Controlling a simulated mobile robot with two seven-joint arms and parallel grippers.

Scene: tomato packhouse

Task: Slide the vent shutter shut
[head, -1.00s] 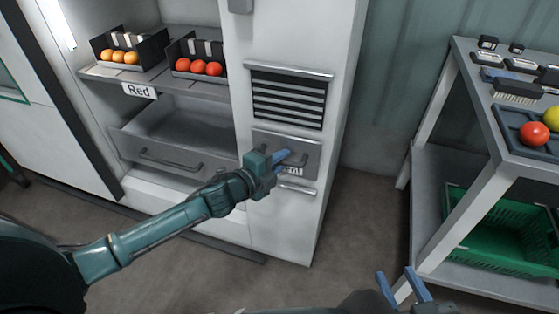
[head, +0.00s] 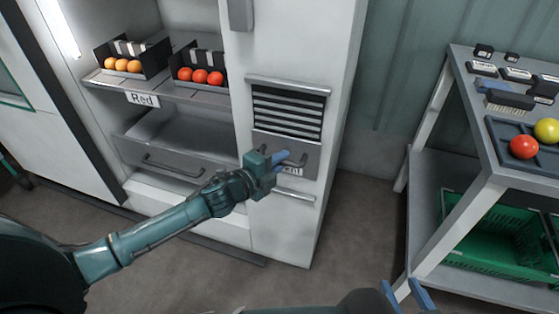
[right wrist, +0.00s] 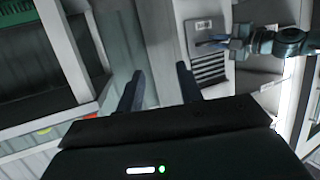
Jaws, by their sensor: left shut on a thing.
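The vent (head: 288,112) is a dark opening with pale slats on the white cabinet front, between an upper rail (head: 288,85) and a lower rail (head: 295,196). The grey shutter (head: 312,163) covers the lower part, and several slats above it show. Its handle (head: 303,158) is partly hidden by my left gripper (head: 284,160), which is shut on it. A label, partly hidden, sits below the handle. The shutter also shows in the right wrist view (right wrist: 198,28), beside the slats (right wrist: 210,70). My right gripper (head: 406,294) is open and empty, low and away from the cabinet; its fingers also show apart in the right wrist view (right wrist: 158,90).
Left of the vent are an open drawer (head: 160,160) and a shelf with a "Red" label (head: 142,98) and trays of orange and red tomatoes. At right stands a grey table (head: 468,95) with a dark tray, a brush and a green crate (head: 480,240) below. Floor between is clear.

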